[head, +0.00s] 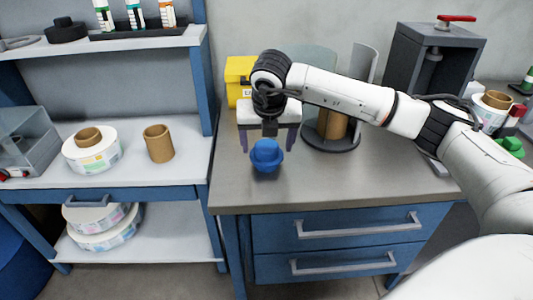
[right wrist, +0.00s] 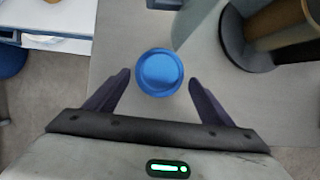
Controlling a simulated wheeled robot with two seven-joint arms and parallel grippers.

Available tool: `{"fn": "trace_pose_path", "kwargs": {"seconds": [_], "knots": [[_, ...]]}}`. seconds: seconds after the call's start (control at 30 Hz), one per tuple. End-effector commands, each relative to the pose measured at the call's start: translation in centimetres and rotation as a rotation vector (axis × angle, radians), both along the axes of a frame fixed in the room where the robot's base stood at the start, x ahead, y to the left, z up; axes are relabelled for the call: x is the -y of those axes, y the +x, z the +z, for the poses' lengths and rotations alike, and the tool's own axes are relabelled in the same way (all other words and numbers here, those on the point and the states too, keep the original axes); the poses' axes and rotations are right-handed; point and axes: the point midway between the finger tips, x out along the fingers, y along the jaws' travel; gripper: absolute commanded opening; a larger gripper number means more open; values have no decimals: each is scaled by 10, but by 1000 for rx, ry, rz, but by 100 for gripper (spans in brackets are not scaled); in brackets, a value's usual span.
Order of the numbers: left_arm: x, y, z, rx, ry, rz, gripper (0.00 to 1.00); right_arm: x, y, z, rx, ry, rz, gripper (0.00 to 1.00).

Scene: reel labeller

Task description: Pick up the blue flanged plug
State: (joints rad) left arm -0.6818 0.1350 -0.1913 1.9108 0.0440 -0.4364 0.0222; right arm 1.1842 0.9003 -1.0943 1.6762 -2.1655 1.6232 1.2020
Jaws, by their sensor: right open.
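The blue flanged plug (head: 266,156) stands on the grey bench top near its front edge in the head view. In the right wrist view the plug (right wrist: 160,72) shows from above as a round blue disc, just ahead of and between the two fingers. My right gripper (head: 268,148) points down over the plug with its fingers spread to either side; it also shows open in the right wrist view (right wrist: 158,82). No finger visibly touches the plug. My left gripper is in neither view.
A yellow box (head: 238,78) stands behind the gripper. A brown core on a dark round stand (head: 330,139) is to the right, and a dark press (head: 431,60) is further back. The bench's front edge (head: 330,201) is close to the plug. Label reels (head: 92,152) sit on the left shelf.

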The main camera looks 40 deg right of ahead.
Motion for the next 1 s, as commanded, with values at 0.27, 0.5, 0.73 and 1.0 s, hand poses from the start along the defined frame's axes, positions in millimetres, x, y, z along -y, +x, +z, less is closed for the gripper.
{"fn": "trace_pose_path", "kwargs": {"seconds": [0.27, 0.5, 0.73, 1.0], "knots": [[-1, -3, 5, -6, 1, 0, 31, 7, 12, -30, -2, 0, 1, 75], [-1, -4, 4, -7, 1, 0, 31, 7, 13, -32, -1, 1, 1, 75], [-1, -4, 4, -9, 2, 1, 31, 7, 13, -31, -1, 1, 1, 47], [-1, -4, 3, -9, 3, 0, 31, 7, 13, -28, 1, 2, 1, 47]]}}
